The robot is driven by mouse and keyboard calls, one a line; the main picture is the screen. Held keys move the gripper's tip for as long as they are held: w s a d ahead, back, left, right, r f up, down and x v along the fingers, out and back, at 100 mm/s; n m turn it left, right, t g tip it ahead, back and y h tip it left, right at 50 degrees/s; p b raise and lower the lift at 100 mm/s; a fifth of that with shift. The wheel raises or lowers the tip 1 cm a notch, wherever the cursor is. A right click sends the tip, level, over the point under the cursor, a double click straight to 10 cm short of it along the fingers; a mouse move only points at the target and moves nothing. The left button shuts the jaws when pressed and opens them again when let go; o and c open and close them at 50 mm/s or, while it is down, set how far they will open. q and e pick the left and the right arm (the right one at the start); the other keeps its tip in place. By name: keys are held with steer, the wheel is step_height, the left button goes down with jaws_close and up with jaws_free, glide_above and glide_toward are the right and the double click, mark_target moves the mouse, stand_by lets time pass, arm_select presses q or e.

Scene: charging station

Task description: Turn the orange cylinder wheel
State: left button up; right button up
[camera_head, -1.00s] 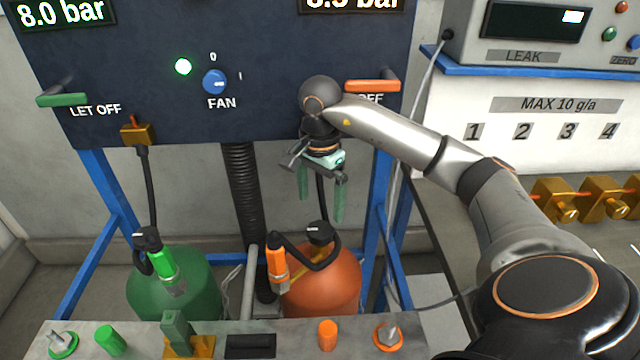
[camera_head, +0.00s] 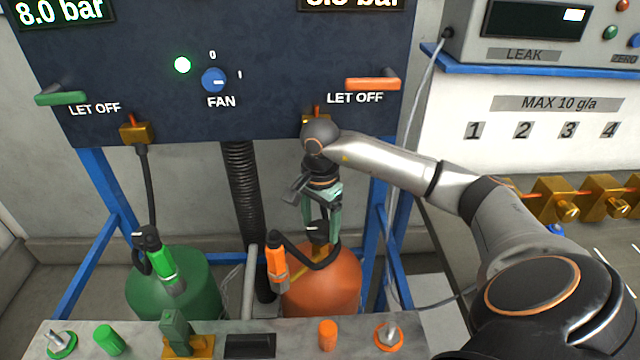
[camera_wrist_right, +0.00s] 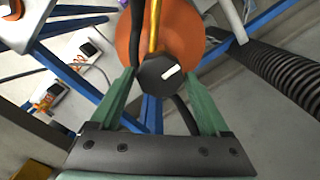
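The orange cylinder (camera_head: 335,285) stands on the floor behind the bench. Its black wheel (camera_head: 317,234) with a white mark sits on top. My right gripper (camera_head: 319,222) points down just above the wheel, its green fingers spread. In the right wrist view the dark faceted wheel (camera_wrist_right: 161,73) shows between the open fingertips (camera_wrist_right: 160,72), with the orange cylinder body (camera_wrist_right: 185,28) behind it. I cannot tell whether the fingers touch the wheel. My left gripper is not in view.
An orange-handled connector (camera_head: 277,268) and its black hose are close beside the wheel. A green cylinder (camera_head: 175,288) stands to the left. The blue frame (camera_head: 383,205), dark panel (camera_head: 240,110) and grey bench (camera_head: 270,334) surround the area.

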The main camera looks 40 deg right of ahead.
steer(key=c, duration=0.9)
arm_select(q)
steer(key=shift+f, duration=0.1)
arm_select(e)
steer(key=shift+c, duration=0.2)
steer(key=shift+m, duration=0.4)
steer(key=m, duration=0.7)
steer(key=shift+m+p, duration=0.3)
steer(key=m, duration=0.5)
steer(key=shift+p, duration=0.35)
steer(key=m, duration=0.2)
steer(key=shift+m, duration=0.3)
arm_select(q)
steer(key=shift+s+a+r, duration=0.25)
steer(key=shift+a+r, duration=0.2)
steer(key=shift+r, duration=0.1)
arm_select(e)
steer(key=shift+m, duration=0.9)
arm_select(q)
steer(key=shift+p, duration=0.3)
